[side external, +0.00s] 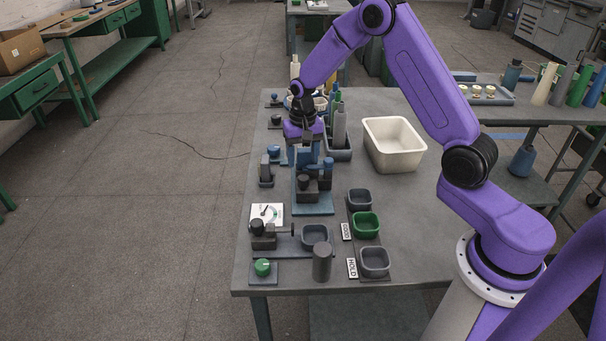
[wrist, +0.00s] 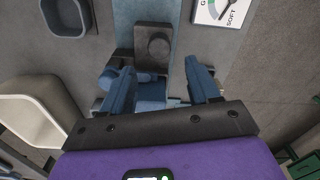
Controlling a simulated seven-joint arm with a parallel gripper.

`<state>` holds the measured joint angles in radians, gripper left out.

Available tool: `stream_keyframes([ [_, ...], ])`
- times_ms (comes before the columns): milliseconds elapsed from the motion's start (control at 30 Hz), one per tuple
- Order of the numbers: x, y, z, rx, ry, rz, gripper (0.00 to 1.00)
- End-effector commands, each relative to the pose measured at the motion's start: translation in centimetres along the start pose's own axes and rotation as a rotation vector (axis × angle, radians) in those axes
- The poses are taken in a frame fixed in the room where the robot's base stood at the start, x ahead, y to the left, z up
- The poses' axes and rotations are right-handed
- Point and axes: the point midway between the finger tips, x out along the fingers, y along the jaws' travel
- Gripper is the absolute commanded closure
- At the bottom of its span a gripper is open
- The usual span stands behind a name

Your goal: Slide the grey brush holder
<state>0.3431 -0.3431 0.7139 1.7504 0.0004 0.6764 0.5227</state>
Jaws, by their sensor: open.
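A dark grey block with a round knob (side external: 304,183) stands on a blue base plate (side external: 313,206) near the middle of the table. It looks like the grey brush holder, though I cannot be sure. In the wrist view the dark block (wrist: 153,42) is just beyond my fingertips. My gripper (side external: 306,160) points down over the far end of the blue plate. In the wrist view my gripper (wrist: 158,72) is open, its two blue fingers apart. Blue parts lie between and below them, and I cannot tell whether they touch.
A white dial (side external: 267,214) and a green knob (side external: 262,267) sit at the left front. A grey cylinder (side external: 322,262) stands nearby. A green cup (side external: 366,224) sits among grey cups at right. A cream bin (side external: 394,144) and a rack of upright cones (side external: 339,154) are further back.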

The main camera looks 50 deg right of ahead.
Motion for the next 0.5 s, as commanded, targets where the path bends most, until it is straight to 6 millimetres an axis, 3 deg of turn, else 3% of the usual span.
stream_keyframes([
  [200, 3.9, 0.1, 0.1, 0.000, -0.003, 0.002, 0.40],
  [500, 6.3, 0.0, 0.0, 0.001, 0.000, 0.000, 0.40],
])
